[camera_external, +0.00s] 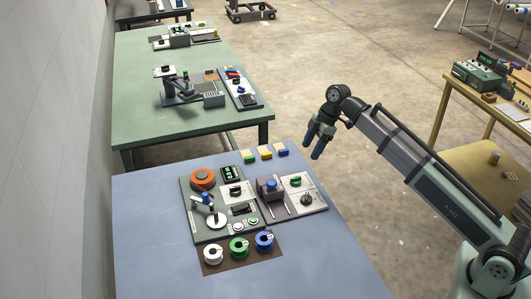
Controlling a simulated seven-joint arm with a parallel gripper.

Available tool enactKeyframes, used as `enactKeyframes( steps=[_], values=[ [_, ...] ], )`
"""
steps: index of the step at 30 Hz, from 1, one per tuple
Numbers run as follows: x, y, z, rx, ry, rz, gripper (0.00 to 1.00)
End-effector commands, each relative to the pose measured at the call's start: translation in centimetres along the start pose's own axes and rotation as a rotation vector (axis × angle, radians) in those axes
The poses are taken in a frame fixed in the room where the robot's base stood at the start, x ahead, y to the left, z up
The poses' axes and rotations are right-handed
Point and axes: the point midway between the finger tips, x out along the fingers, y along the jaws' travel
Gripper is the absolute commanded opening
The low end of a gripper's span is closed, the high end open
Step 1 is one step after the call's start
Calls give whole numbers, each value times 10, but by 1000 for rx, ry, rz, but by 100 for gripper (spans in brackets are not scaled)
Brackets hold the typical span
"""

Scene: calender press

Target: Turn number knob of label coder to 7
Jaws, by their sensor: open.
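Two joined panels lie on the blue table (150,240). The left grey-green panel (200,236) carries an orange roll (203,179), a small display with green digits (229,173), a black knob (235,190) and a lever over a white disc (217,223). The right panel (318,207) carries a grey block with a blue top (270,187), a green knob (295,181) and a dark round dial (307,199). Which is the label coder's number knob, and its setting, is too small to tell. My gripper (314,146) is open and empty, in the air beyond the table's right edge, apart from the panels.
White (213,254), green (239,247) and blue (264,241) spools stand on a brown mat in front of the panels. A green table (140,100) with devices stands beyond; a wooden table (455,97) stands right.

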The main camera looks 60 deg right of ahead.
Motion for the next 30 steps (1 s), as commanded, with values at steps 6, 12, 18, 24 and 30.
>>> enactKeyframes(
  steps=[6, 12, 18, 24, 30],
  values=[
    [35, 0, 0, 1, -2, -1, 66],
    [67, 0, 1, 2, -2, 0, 66],
    [96, 0, 0, 1, -1, 1, 66],
    [116, 1, 0, 2, -1, 2, 66],
    [124, 1, 1, 2, -1, 2, 66]
  ],
)
